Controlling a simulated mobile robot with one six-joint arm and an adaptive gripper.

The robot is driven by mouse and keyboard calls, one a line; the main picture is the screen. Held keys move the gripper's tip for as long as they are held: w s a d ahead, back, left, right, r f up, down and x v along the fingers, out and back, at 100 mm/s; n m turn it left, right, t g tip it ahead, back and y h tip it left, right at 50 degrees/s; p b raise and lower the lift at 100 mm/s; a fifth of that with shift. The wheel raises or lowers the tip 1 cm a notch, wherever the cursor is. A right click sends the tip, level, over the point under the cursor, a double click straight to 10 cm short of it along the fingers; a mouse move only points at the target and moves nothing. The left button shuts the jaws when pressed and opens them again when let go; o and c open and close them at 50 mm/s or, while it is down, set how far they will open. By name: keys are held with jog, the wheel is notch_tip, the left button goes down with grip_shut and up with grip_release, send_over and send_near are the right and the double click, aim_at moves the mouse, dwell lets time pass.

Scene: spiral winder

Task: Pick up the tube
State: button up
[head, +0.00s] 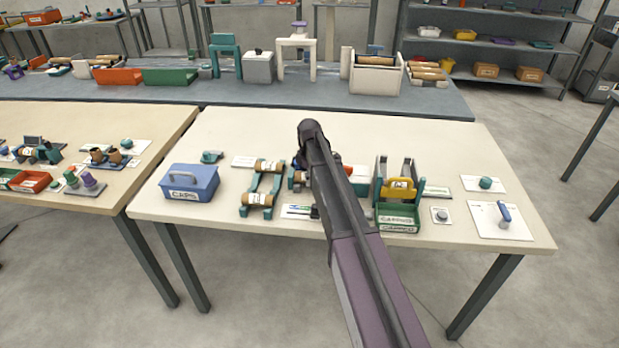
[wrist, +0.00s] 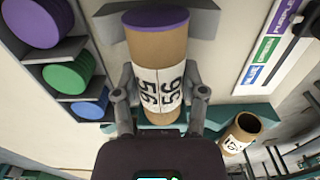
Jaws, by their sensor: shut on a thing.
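A brown cardboard tube (wrist: 158,48) with a purple end and a white label reading 56 runs up the middle of the wrist view. My gripper (wrist: 162,95) has a finger on each side of it, closed on the tube around its label. A grey bracket (wrist: 112,22) surrounds the tube near its purple end; I cannot tell whether the tube rests in it. A second tube (wrist: 242,132), with a hollow open end and a label, lies to the lower right. In the head view my arm hides the gripper and most of the held tube.
Purple, green (wrist: 62,78) and blue caps sit in a grey rack at the left. A colour card (wrist: 262,50) lies at the right. On the table, a blue CAPS box (head: 190,183), a teal stand (head: 250,190) and a green holder (head: 397,215) stand around my arm.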

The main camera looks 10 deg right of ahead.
jog(key=shift+r+p, duration=4.6)
jog(key=shift+r, duration=0.2)
jog(key=shift+a, duration=0.1)
